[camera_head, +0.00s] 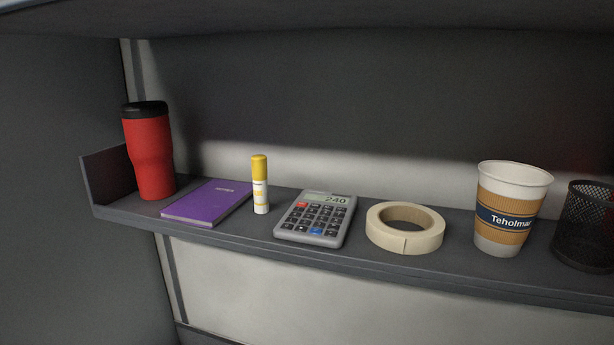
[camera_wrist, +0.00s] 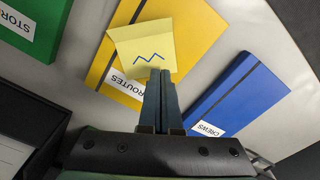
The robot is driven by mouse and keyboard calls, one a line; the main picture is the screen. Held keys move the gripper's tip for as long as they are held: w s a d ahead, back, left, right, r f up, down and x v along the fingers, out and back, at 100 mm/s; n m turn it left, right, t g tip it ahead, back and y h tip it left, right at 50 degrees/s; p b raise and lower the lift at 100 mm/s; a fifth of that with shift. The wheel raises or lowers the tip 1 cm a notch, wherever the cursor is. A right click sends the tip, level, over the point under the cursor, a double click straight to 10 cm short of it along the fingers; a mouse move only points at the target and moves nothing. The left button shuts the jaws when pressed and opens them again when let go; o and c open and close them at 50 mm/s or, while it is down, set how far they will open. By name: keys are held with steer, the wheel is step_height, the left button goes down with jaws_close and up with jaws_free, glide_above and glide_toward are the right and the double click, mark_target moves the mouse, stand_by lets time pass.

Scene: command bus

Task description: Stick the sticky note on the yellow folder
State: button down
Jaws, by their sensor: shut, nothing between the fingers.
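In the wrist view, a pale yellow sticky note (camera_wrist: 142,47) with a blue zigzag line lies over the yellow folder (camera_wrist: 195,22), which is labelled ROUTES. The note's upper left part looks bent or folded. My gripper (camera_wrist: 160,72) is shut and empty, its two fingertips together over the note's lower edge. I cannot tell whether the fingertips touch the note. The fingers hide a little of the note and folder. The head view shows neither my gripper, the note nor the folder.
A green folder (camera_wrist: 42,22) lies left of the yellow one and a blue folder (camera_wrist: 240,95) right of it. A dark box-like object (camera_wrist: 30,120) is at lower left. The head view shows a shelf with a red tumbler (camera_head: 149,155), calculator (camera_head: 316,217), tape roll (camera_head: 430,242) and paper cup (camera_head: 507,215).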

steer(key=shift+f+b, duration=0.65)
steer(key=shift+f, duration=0.2)
stand_by(0.3)
steer(key=shift+r, duration=0.15)
stand_by(0.4)
steer(key=shift+r+p, duration=2.45)
steer(key=shift+p, duration=0.15)
steer(key=m, duration=0.2)
steer(key=d+r+m, duration=0.1)
steer(key=m, duration=0.3)
steer(key=shift+w+d+r, duration=0.15)
steer(key=shift+w+r, duration=0.1)
steer(key=shift+w, duration=0.15)
steer(key=f+m+b, duration=0.1)
steer(key=m+b, duration=0.1)
steer(key=f+m+b, duration=0.2)
steer(key=d+f+m+b, duration=0.1)
steer(key=f+m+b, duration=0.1)
steer(key=b, duration=0.1)
steer(key=shift+w+d, duration=0.1)
steer(key=shift+w, duration=0.15)
